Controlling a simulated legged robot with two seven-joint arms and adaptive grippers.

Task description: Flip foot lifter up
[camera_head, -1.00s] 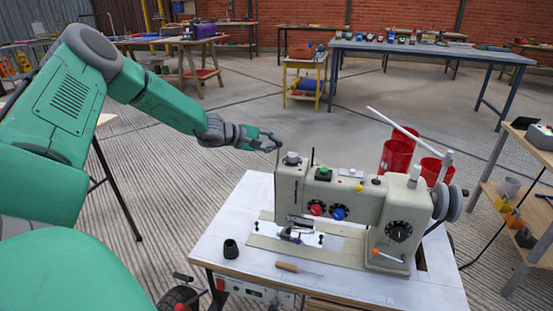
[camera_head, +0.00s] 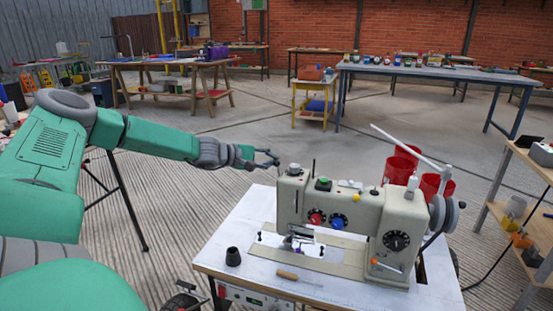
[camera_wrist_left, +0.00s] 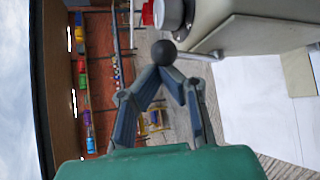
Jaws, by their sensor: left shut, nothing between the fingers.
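The beige sewing machine (camera_head: 345,212) stands on a white-topped table. In the left wrist view, a short lever with a black ball end (camera_wrist_left: 163,52) sticks out from the machine body (camera_wrist_left: 250,28); it looks like the foot lifter. My left gripper (camera_head: 272,159) is beside the upper left end of the machine. In the left wrist view its fingers (camera_wrist_left: 167,70) converge close to the ball, shut with nothing between them. I cannot tell whether the fingertips touch the ball. The lever is not clear in the head view. My right gripper is not in view.
The white table (camera_head: 235,277) carries a small dark cone-shaped piece (camera_head: 233,256) and a wooden-handled tool (camera_head: 297,278). Red bins (camera_head: 402,165) stand behind the machine. A wooden shelf (camera_head: 525,215) stands at the right. The floor behind the table is largely clear.

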